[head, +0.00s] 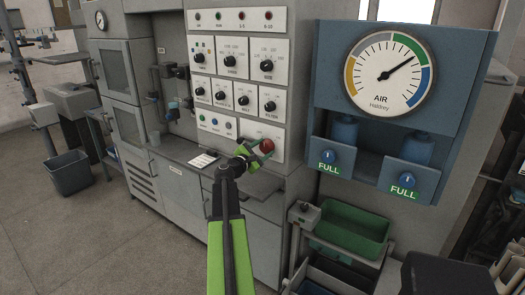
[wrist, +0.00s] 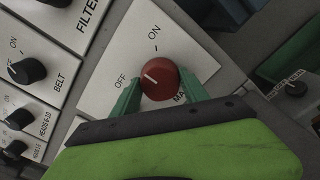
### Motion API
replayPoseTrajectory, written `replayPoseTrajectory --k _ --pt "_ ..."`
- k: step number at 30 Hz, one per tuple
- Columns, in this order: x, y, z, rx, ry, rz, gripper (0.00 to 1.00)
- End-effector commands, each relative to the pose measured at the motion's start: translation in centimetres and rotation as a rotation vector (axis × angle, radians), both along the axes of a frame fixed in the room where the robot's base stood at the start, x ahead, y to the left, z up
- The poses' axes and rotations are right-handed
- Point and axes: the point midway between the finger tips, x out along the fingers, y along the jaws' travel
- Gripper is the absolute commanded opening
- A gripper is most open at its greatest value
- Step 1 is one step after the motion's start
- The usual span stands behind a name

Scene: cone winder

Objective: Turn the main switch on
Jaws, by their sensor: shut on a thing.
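The main switch (head: 267,145) is a red round knob low on the right of the grey control panel. In the wrist view the red knob (wrist: 160,82) sits on a white plate with OFF at its left and ON above it. Its white mark points up and left, nearer the OFF side. The plate's name is partly hidden, with only "MA" showing. My gripper (wrist: 158,92) has one green finger on each side of the knob and is shut on it. In the head view my gripper (head: 258,152) is at the knob, at the end of my green arm.
Several black knobs fill the panel (head: 248,100) above and left, including BELT (wrist: 27,70). A ledge with a white card (head: 203,160) lies below. The blue air gauge unit (head: 395,100) stands at the right. A green bin (head: 352,228) is lower right.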

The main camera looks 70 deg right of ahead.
Motion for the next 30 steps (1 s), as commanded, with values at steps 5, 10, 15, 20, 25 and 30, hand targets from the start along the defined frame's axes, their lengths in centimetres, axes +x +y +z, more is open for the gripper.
replayPoseTrajectory --k 5,10,15,20,25,30 --pt "0.44 -0.19 0.14 -0.044 -0.157 0.012 0.12" --pt "0.44 -0.19 0.15 -0.086 -0.312 0.012 0.12" --pt "0.45 -0.19 0.18 -0.126 -0.465 0.013 0.12" --pt "0.45 -0.19 0.2 -0.161 -0.598 0.013 0.12" --pt "0.45 -0.18 0.2 -0.191 -0.714 0.014 0.12" --pt "0.43 -0.18 0.21 -0.213 -0.798 0.013 0.12"
